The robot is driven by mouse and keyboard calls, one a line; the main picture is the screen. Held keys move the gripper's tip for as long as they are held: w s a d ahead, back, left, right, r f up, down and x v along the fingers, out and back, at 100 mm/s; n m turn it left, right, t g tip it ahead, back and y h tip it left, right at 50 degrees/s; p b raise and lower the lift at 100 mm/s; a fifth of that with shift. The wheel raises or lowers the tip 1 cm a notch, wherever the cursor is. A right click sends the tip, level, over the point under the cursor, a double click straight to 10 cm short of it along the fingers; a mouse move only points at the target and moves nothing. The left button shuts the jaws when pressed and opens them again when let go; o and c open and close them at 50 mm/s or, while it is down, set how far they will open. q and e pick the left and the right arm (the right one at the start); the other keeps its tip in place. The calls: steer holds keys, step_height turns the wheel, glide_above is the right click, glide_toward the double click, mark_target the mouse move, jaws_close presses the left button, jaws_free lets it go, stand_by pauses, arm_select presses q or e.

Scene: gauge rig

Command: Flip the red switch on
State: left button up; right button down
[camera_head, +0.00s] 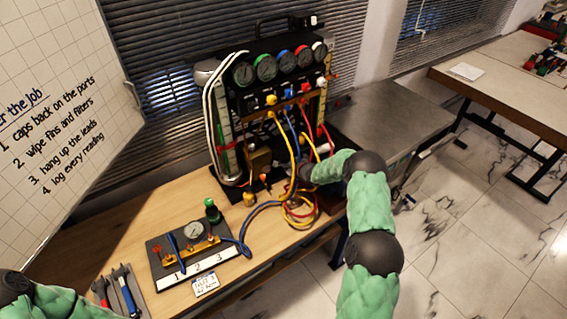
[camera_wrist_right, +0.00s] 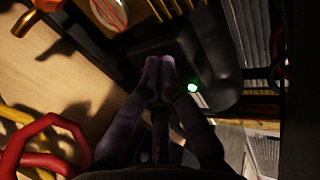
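The gauge rig (camera_head: 275,100) stands at the back of the wooden bench, with a row of round gauges along its top. I cannot pick out the red switch in either view. My right gripper (camera_head: 304,173) is at the rig's lower right side, partly hidden by its own arm in the head view. In the right wrist view its fingertips (camera_wrist_right: 159,72) are together with nothing visible between them, against or just in front of a dark housing (camera_wrist_right: 205,60). A small green light (camera_wrist_right: 193,88) glows right beside them. My left gripper is out of view.
Yellow, blue and red hoses (camera_head: 300,208) hang and coil left of my right gripper; a red hose (camera_wrist_right: 50,140) also shows in the wrist view. A grey cabinet top (camera_head: 385,118) is clear.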

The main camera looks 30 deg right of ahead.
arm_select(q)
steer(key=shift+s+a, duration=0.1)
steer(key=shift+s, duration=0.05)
arm_select(e)
steer(key=v, duration=0.8)
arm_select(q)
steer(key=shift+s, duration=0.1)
